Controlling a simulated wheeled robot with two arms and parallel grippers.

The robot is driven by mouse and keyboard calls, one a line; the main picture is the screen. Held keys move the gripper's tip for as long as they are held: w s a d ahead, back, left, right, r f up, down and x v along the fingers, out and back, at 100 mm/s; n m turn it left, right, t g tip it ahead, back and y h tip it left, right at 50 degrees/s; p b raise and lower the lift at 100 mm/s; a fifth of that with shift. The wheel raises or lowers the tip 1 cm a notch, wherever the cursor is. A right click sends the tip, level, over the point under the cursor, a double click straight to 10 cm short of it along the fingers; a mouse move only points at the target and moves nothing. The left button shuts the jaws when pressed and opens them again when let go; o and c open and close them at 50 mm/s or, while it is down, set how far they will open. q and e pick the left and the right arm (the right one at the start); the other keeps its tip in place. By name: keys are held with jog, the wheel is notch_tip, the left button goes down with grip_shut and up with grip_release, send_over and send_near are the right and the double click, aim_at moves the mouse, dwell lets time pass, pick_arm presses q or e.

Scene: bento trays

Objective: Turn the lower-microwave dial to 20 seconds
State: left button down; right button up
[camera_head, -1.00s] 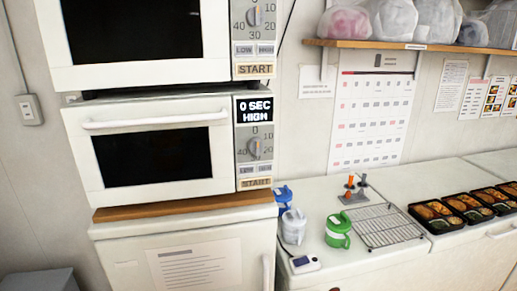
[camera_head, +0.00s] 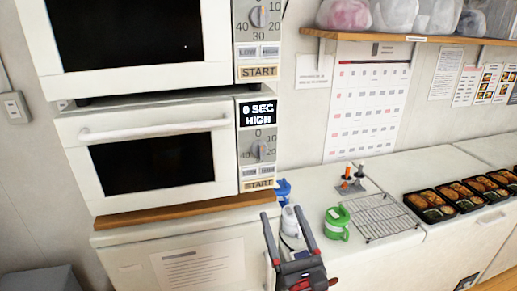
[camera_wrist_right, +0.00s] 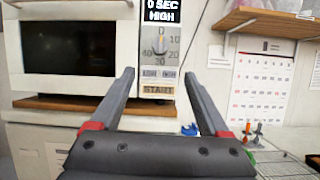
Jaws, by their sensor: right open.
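The lower microwave (camera_head: 160,122) is white with a dark window and a handle. Its display (camera_head: 257,112) reads 0 SEC HIGH. Its grey dial (camera_head: 261,150) sits below the display, with numbers around it and a START button (camera_head: 258,184) underneath. In the right wrist view the dial (camera_wrist_right: 159,45) is ahead, above and between the fingertips. My right gripper (camera_head: 286,217) is open and empty, below and slightly right of the dial, apart from it. It also shows in the right wrist view (camera_wrist_right: 158,75). My left gripper is out of view.
An upper microwave (camera_head: 130,72) sits above. A white container (camera_head: 290,222), a green cup (camera_head: 337,222) and a wire rack (camera_head: 382,216) are on the counter. A shelf (camera_head: 400,38) juts out at the upper right. Space before the dial is clear.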

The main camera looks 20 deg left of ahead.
jog(key=p, duration=0.5)
send_near(262, 152)
jog(key=x, duration=0.7)
jog(key=shift+w+a+r, duration=0.15)
jog(key=shift+w+r, duration=0.1)
jog(key=shift+x, duration=0.9)
jog(key=shift+f, duration=0.15)
grip_shut()
